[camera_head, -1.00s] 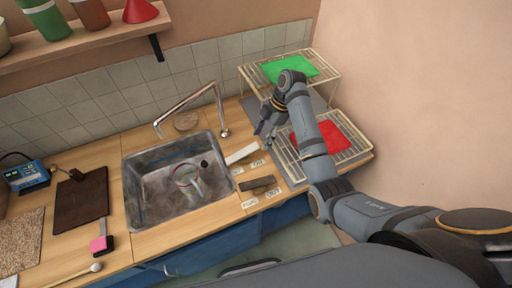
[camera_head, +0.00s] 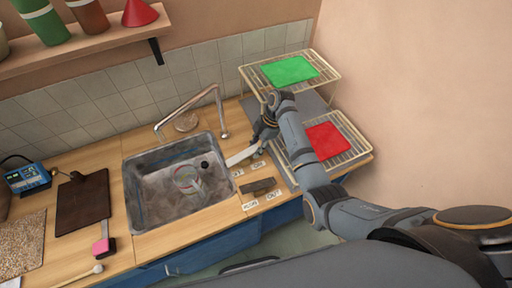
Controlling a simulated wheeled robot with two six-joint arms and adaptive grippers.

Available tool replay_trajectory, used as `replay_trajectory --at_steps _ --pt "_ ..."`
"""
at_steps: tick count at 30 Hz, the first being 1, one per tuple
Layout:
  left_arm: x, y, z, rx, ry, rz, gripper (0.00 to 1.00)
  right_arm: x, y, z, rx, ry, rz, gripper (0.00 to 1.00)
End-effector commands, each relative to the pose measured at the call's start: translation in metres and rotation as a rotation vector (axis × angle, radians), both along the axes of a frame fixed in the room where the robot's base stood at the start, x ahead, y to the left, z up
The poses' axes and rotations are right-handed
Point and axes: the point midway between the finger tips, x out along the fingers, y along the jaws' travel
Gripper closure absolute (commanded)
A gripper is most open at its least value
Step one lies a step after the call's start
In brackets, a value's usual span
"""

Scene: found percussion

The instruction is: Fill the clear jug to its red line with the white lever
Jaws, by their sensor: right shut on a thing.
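The clear jug (camera_head: 187,181) stands in the grey sink (camera_head: 148,196). A faint reddish mark shows on it, but its water level is too small to tell. The white lever (camera_head: 240,157) lies on the counter just right of the sink. My right gripper (camera_head: 259,149) is at the lever's right end and shut on it; the fingertips are partly hidden by the gripper itself. I cannot make out a stream. My left gripper is not in view.
A dark lever (camera_head: 258,187) with printed labels lies in front of the white one. A wire rack with a red cloth (camera_head: 326,141) and a green cloth (camera_head: 290,70) stands at right. A dark board (camera_head: 82,203) and pink-ended tool (camera_head: 102,246) lie left of the sink.

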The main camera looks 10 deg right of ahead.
Motion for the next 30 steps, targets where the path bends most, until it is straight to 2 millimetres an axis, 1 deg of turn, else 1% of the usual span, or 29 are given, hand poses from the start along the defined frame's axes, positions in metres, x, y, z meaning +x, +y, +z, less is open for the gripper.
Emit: replay_trajectory --at_steps 3,8,12,16,26,27,30 --pt "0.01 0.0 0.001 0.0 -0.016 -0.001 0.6 0.0 0.0 0.0 0.0 0.001 0.0 1.0" --pt "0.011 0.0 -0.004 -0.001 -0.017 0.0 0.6 0.001 -0.003 -0.006 0.062 0.014 0.0 1.0" --pt "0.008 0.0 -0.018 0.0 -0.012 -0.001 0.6 0.001 -0.006 -0.016 0.182 0.038 -0.001 1.0" --pt "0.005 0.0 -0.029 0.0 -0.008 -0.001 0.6 0.002 -0.005 -0.019 0.263 0.052 -0.001 1.0" --pt "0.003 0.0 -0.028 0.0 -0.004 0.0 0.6 0.001 -0.005 -0.016 0.288 0.056 0.0 1.0" --pt "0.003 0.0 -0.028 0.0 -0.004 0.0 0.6 0.001 -0.005 -0.016 0.288 0.056 0.0 0.7" --pt "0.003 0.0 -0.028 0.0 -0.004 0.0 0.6 0.001 -0.005 -0.016 0.288 0.056 0.0 0.56"
